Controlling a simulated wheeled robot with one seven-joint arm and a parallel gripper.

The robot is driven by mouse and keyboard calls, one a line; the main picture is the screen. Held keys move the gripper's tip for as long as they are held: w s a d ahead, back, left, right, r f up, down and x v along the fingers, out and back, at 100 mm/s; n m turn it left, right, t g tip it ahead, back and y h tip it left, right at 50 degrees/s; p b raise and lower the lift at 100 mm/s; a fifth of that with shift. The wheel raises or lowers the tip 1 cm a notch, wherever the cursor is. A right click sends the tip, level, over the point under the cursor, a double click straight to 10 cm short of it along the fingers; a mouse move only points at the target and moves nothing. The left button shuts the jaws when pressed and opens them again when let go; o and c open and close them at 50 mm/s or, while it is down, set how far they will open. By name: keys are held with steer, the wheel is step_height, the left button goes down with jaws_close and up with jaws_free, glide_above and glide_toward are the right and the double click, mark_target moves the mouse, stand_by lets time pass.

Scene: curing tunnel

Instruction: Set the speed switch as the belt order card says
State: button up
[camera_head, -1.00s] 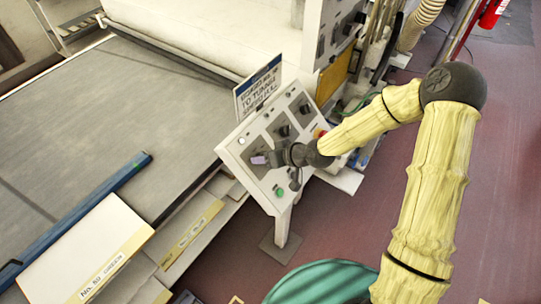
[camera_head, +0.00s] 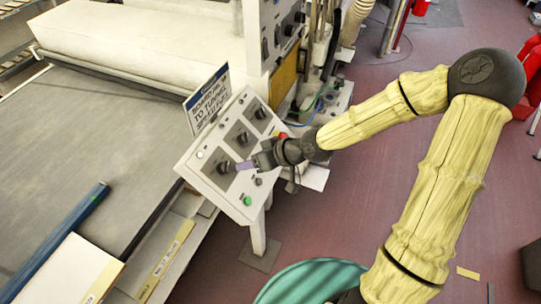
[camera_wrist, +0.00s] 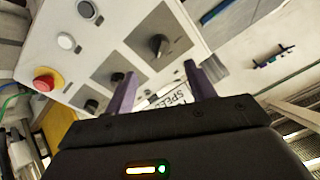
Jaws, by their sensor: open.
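The sloped control panel (camera_head: 209,176) carries a row of three dark rotary switches: lower left (camera_head: 225,166), middle (camera_head: 243,138) and upper right (camera_head: 260,113). I cannot read their labels, so which is the speed switch is unclear. The order card (camera_head: 207,100) stands behind the panel; it reads "TO TUNNEL" and, less clearly, "SPEED FULL". My gripper (camera_head: 243,166) is just right of the lower-left switch, apart from it. In the wrist view its two purple fingers (camera_wrist: 161,82) are open and empty, with the nearest switch (camera_wrist: 157,45) ahead of them, its pointer too small to read.
A red emergency stop (camera_wrist: 44,80) and pale buttons (camera_wrist: 66,40) share the panel, with a green button (camera_head: 247,200) low on its face. The wide grey belt (camera_head: 90,140) lies left. Open floor (camera_head: 400,100) lies right.

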steer(key=v, duration=0.6)
steer(key=shift+p, duration=0.4)
steer(key=shift+d+r, duration=0.1)
steer(key=shift+d, duration=0.05)
steer(key=s+d+f+m+g+h+b, duration=0.2)
steer(key=s+d+f+h, duration=0.2)
steer(key=d+f+h, duration=0.3)
steer(key=s+d+r+m+t+h+b, duration=0.1)
steer(key=s+d+r+m, duration=0.3)
steer(key=d, duration=0.5)
steer(key=shift+s+m+h+b, duration=0.25)
steer(key=shift+m+h+b, duration=0.5)
steer(key=shift+m, duration=0.35)
steer(key=shift+d, duration=0.15)
